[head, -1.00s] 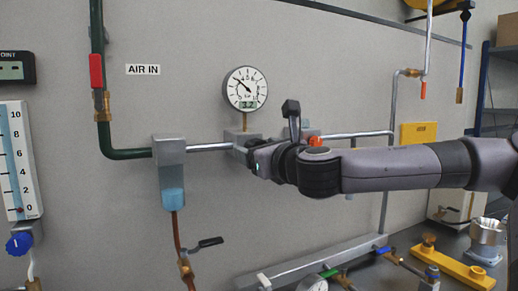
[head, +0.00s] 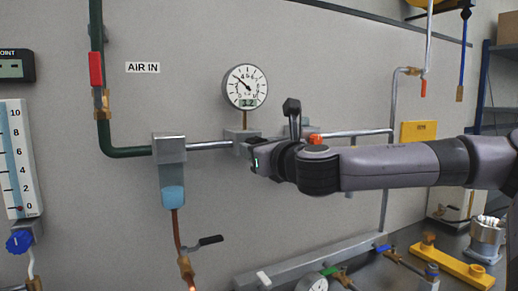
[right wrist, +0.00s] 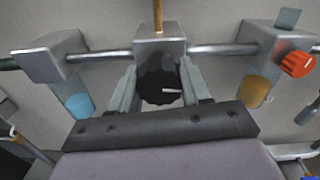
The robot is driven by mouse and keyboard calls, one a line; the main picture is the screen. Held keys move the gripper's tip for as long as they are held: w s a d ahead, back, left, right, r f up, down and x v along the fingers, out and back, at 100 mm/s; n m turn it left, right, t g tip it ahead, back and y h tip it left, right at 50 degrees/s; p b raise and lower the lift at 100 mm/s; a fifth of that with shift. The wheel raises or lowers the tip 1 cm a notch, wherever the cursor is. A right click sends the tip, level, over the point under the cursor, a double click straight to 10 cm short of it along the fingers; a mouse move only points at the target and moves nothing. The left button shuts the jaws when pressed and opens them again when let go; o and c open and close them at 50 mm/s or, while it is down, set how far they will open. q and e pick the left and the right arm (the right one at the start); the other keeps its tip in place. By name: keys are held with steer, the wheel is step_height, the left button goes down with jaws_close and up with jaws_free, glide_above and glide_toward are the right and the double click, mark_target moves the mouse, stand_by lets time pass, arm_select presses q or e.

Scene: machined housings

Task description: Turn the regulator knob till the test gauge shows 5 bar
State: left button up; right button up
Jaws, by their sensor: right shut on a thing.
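The round white test gauge (head: 245,87) is on the wall in the head view. Its needle points up and left, and its small display seems to read 3.2. The regulator block (right wrist: 160,46) is below the gauge's stem. The black regulator knob (right wrist: 158,88) sits under this block in the right wrist view, with a pale mark on its right side. My right gripper (right wrist: 160,92) is shut on the knob, one finger on each side. In the head view my right gripper (head: 258,162) hides the knob. My left gripper is not in view.
A block with a blue bowl (head: 172,197) is to the left on the same pipe. An orange-red knob (right wrist: 298,64) is on the unit to the right. A blue knob (head: 19,241) is at the far left. Valves and a yellow fixture (head: 452,262) are below right.

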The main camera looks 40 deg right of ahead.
steer(key=m+b, duration=0.1)
steer(key=m, duration=0.4)
steer(key=shift+r, duration=0.15)
steer(key=m+b, duration=0.1)
steer(key=m, duration=0.4)
steer(key=shift+d+r, duration=0.1)
steer(key=shift+m, duration=0.3)
steer(key=o, duration=0.9)
steer(key=shift+o, duration=0.8)
steer(key=shift+s, duration=0.15)
steer(key=b+v, duration=0.1)
steer(key=v, duration=0.6)
steer(key=shift+b, duration=0.3)
